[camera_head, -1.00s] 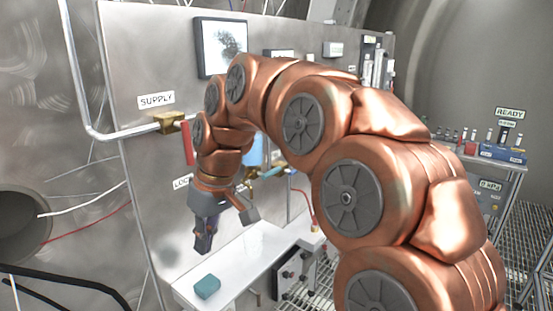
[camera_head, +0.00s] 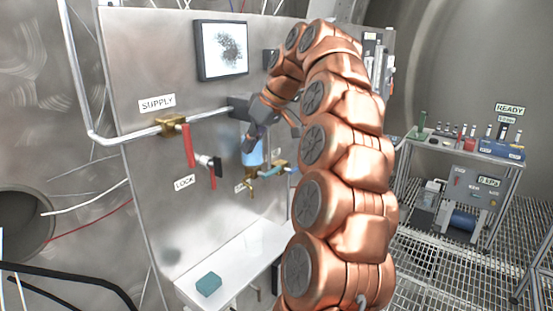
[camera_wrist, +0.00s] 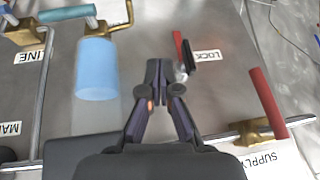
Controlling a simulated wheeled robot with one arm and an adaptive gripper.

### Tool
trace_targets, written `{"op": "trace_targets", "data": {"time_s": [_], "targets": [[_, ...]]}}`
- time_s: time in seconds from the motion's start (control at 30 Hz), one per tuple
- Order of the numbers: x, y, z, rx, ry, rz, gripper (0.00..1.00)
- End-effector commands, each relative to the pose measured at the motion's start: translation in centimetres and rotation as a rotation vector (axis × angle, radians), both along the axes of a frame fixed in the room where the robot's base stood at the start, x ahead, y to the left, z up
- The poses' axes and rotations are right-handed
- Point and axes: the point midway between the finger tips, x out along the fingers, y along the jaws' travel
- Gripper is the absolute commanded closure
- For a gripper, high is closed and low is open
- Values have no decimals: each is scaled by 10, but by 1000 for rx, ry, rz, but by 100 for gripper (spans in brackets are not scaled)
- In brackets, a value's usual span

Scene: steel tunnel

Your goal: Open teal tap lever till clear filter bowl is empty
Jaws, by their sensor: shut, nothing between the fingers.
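In the wrist view, which is upside down, the bowl (camera_wrist: 97,72) is left of my gripper. The teal tap lever (camera_head: 273,172) sits by the brass drain fitting below the bowl, and in the wrist view the lever (camera_wrist: 68,12) lies roughly level at the top left. My gripper (camera_head: 251,145) is in front of the panel, partly covering the bowl in the head view. Its fingertips (camera_wrist: 157,66) are together and empty, apart from bowl and lever.
A red supply lever (camera_head: 188,145) on a brass valve and a red-and-black lock handle (camera_head: 212,168) are left of the bowl. A white shelf (camera_head: 240,262) below carries a teal block (camera_head: 208,285). A monitor (camera_head: 222,50) is above. A bench (camera_head: 470,150) stands at the right.

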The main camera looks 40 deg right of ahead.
Motion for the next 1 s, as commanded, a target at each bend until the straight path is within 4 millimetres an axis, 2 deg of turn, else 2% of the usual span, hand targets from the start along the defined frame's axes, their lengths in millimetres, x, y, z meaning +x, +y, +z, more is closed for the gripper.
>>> {"op": "trace_targets", "data": {"time_s": [0.1, 0.3, 0.5, 0.7, 1.0], "targets": [[4, -31, 9, -15, -35, -21, 100], [2, -80, 19, -49, -82, -49, 100], [-3, -115, 27, -85, -115, -75, 100], [-7, -129, 28, -101, -125, -84, 100], [-7, -130, 28, -102, -126, -84, 100]]}}
